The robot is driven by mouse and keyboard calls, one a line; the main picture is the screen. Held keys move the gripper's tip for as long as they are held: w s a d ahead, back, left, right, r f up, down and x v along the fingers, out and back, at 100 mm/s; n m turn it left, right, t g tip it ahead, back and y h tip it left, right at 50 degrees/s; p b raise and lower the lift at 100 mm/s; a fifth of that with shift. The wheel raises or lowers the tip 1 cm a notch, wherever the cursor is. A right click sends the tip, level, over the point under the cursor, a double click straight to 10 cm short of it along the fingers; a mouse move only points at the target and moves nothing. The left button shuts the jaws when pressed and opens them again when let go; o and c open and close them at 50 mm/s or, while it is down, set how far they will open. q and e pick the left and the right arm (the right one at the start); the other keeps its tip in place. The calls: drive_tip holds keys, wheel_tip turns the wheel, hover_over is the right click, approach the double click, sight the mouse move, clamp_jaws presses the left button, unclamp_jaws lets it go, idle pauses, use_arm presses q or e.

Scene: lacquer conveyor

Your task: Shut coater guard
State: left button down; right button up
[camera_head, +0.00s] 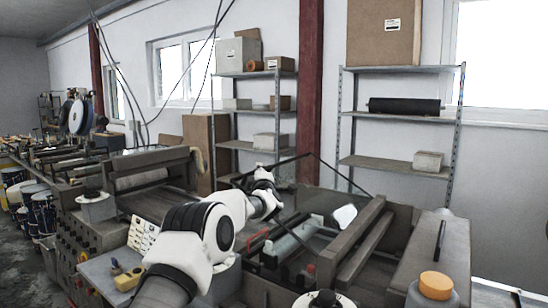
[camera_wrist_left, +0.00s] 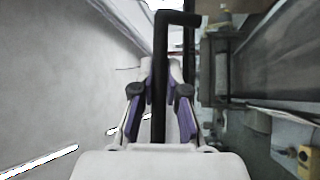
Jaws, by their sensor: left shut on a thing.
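The coater guard (camera_head: 318,203) is a clear panel with a thin dark frame, raised and tilted over the coater rollers in the head view. My left gripper (camera_head: 265,175) is at the guard's left side. In the left wrist view, my left gripper (camera_wrist_left: 160,78) is shut on a black bar (camera_wrist_left: 161,50) that bends at its top end and runs between the purple-padded fingers. The bar looks like part of the guard; the fingers hide some of it. My right gripper is not in view.
A pale roller (camera_head: 292,240) lies in the coater below the guard. A grey container with an orange lid (camera_head: 436,285) stands at the front right. A control panel (camera_head: 143,235) is left of my arm. Metal shelves (camera_head: 400,165) stand behind by the wall.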

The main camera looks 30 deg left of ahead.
use_arm(q)
drive_tip(key=a+f+n+g+h+b, duration=0.1)
drive_tip(key=a+f, duration=0.1)
drive_tip(key=f, duration=0.6)
drive_tip(key=a+f+n+g+b, duration=0.1)
drive_tip(key=a+f+n+b, duration=0.1)
drive_tip(key=f, duration=0.5)
drive_tip(key=shift+w+a+f+h, duration=0.2)
drive_tip(key=shift+a+f+h, duration=0.2)
drive_tip(key=shift+a, duration=0.15)
drive_tip(key=shift+f, duration=0.15)
drive_tip(key=c, duration=1.2)
unclamp_jaws()
drive_tip(key=shift+d+g, duration=0.1)
drive_tip(key=shift+g, duration=0.2)
drive_tip(key=shift+s, duration=0.1)
drive_tip(key=v, duration=0.8)
drive_tip(key=r+v, duration=0.1)
drive_tip(key=v, duration=0.3)
